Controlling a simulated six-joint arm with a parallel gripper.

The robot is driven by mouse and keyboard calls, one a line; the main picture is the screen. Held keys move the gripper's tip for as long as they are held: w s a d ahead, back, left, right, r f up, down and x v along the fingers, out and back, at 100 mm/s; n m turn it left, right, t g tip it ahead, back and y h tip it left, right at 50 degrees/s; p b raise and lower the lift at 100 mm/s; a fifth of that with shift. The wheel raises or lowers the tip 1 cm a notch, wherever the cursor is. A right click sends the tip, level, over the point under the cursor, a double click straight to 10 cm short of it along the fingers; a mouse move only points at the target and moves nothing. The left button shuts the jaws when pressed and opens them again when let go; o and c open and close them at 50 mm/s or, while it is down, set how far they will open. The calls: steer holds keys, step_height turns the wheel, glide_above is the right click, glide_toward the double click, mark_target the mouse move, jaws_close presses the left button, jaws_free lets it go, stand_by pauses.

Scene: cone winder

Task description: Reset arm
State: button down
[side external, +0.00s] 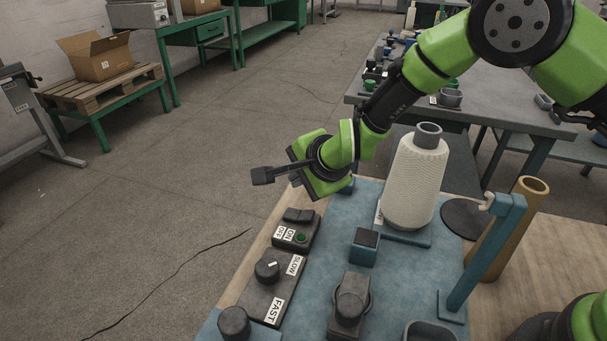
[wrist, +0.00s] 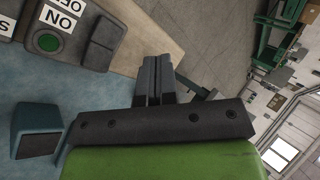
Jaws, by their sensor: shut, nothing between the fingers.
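My gripper (side external: 263,176) is shut and empty in the side external view, held level above the far left edge of the blue winder board (side external: 330,255). Its closed fingers also show in the wrist view (wrist: 156,80). The ON/OFF switch box (side external: 297,231) with a green light sits just below and nearer the camera, apart from the gripper. Its green light and rocker also show at the upper left of the wrist view (wrist: 48,41). A white yarn cone (side external: 415,180) stands upright on the board, right of my gripper.
A SLOW/FAST knob box (side external: 272,282), a small blue block (side external: 365,246) and a grey knob (side external: 349,299) are on the board. A blue post (side external: 475,255) and brown tube (side external: 512,230) stand at right. A cluttered grey bench (side external: 480,130) is behind. Open floor lies left.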

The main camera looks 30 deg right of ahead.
steer(key=shift+s+a+r, duration=0.4)
steer(key=shift+s+r, duration=0.15)
steer(key=shift+r, duration=0.15)
steer(key=shift+s+a+r, duration=0.4)
steer(key=shift+s+r, duration=0.15)
steer(key=shift+r, duration=0.15)
steer(key=s+d+r+n+y, duration=0.1)
steer(key=s+d+r+n, duration=0.25)
steer(key=r, duration=0.55)
steer(key=s+d+r+n+y, duration=0.15)
steer(key=s+d+r, duration=0.25)
steer(key=r, duration=0.5)
steer(key=s+d+r+n+h, duration=0.1)
steer(key=s+d+n, duration=0.2)
steer(key=s, duration=0.6)
steer(key=s+d+r+n+h, duration=0.1)
steer(key=s+d+n, duration=0.2)
steer(key=s, duration=0.7)
steer(key=d, duration=0.2)
steer(key=shift+s+d+g, duration=0.2)
steer(key=shift+d+g, duration=0.15)
steer(key=shift+g, duration=0.05)
